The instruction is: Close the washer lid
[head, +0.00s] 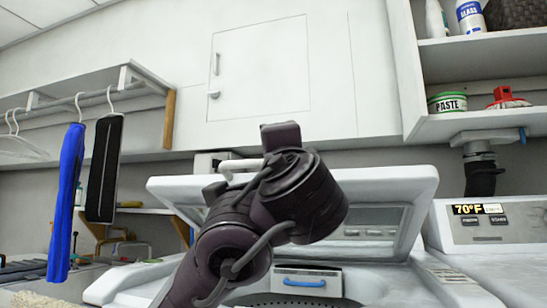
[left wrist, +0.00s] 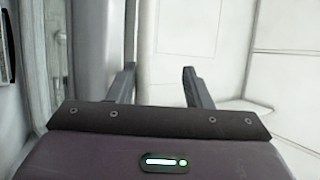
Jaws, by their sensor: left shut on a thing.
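The white washer lid (head: 395,186) stands raised and tilted back over the open washer (head: 440,285) in the head view. My left arm rises across the middle and hides part of the lid. My left gripper (left wrist: 162,78) has its two fingers apart and is shut on a pale edge between them, which appears to be the lid (left wrist: 147,48). The fingertips are hidden in the head view behind my dark wrist, near the lid's upper edge. My right gripper is not in view.
A panel reading 70°F (head: 490,220) stands at the right. Shelves above it hold a paste tub (head: 447,102) and bottles. A blue garment (head: 66,200) and a black one (head: 104,170) hang at the left. A blue handle (head: 305,283) shows in the washer opening.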

